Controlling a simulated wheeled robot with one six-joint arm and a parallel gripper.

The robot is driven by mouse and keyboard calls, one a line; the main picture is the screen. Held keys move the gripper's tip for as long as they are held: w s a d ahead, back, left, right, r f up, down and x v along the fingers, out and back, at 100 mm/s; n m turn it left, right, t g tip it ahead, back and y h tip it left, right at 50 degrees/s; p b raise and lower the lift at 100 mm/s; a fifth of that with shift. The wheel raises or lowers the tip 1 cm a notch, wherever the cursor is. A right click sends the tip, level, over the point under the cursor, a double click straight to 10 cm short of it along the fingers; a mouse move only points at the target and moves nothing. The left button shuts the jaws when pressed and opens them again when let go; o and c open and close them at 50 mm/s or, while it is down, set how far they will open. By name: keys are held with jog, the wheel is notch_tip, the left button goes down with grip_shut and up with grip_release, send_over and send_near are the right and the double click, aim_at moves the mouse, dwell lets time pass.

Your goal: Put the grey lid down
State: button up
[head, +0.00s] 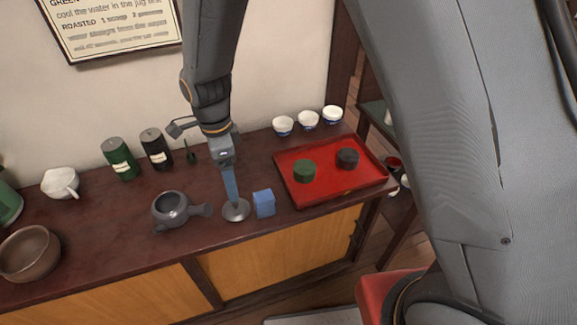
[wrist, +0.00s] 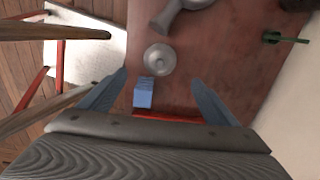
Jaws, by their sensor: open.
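The grey lid (head: 236,211) is a round disc lying on the dark wooden counter, between the grey teapot (head: 171,209) and a small blue block (head: 264,203). The teapot's opening shows uncovered, with its handle pointing towards the lid. My gripper (head: 232,197) points down over the lid. In the wrist view my gripper (wrist: 161,78) has its fingers spread apart, with the lid (wrist: 160,58) showing whole just beyond the fingertips and nothing held. The blue block also shows there (wrist: 144,92), beside the left finger. Whether a finger touches the lid I cannot tell.
A red tray (head: 331,188) holds a green and a dark round piece at right. White cups (head: 308,120) stand behind it. Green and black canisters (head: 121,159) stand at the back left. A brown bowl (head: 29,253) and white pot (head: 61,184) are far left. The counter's front edge is near.

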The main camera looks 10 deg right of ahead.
jog(key=s+d+r+n, duration=0.3)
jog(key=d+n, duration=0.2)
jog(key=d, duration=0.4)
jog(key=s+d+r+n, duration=0.3)
jog(key=d+n, duration=0.2)
jog(key=d, duration=0.5)
jog(key=s+d+r+n+t, duration=0.1)
jog(key=s+d+r+n, duration=0.2)
jog(key=d, duration=0.6)
jog(key=shift+s+d+n, duration=0.15)
jog(key=shift+n, duration=1.05)
